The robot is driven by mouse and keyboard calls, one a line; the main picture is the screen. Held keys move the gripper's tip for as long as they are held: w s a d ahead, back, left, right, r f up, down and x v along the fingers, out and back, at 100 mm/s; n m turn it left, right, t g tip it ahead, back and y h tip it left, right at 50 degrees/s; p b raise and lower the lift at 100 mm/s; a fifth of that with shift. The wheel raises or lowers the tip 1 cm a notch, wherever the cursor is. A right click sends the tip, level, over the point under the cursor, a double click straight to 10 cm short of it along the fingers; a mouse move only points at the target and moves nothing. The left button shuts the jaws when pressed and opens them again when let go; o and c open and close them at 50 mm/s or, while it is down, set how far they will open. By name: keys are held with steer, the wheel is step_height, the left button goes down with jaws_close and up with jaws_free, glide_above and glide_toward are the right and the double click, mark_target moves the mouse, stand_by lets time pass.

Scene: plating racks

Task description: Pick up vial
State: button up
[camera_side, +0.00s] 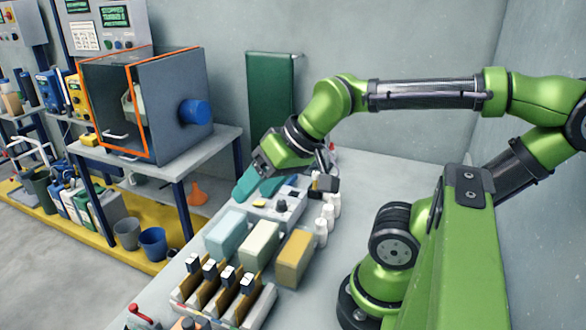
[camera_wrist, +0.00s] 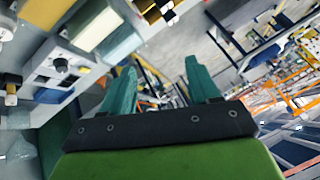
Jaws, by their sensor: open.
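Several small white vial-like bottles (camera_side: 321,231) stand in a row on the right side of the bench in the side view. I cannot tell which one is the task's vial. A pale bottle (camera_wrist: 15,118) also shows at the left edge of the wrist view. My gripper (camera_side: 258,187) is above the far part of the bench, to the left of the bottles and apart from them. Its two teal fingers (camera_wrist: 162,82) are spread, with nothing between them in the wrist view.
Light blue, cream and yellow blocks (camera_side: 295,258) stand mid-bench. A grey device with knobs (camera_side: 281,206) lies near my gripper. A slotted rack (camera_side: 222,292) with dark-topped pieces is at the front. An orange-framed cabinet (camera_side: 150,100) stands on a separate table at left.

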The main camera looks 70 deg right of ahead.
steer(key=shift+c, duration=0.3)
steer(key=g+h, duration=0.2)
steer(key=g, duration=0.5)
glide_above(316, 172)
step_height(316, 172, down, 4)
steer(key=f, duration=1.1)
steer(key=shift+w+d+f, duration=0.1)
steer(key=shift+w+f, duration=0.1)
steer(key=shift+f, duration=0.2)
steer(key=f, duration=0.5)
steer(key=shift+s+a, duration=0.2)
steer(key=shift+a, duration=0.05)
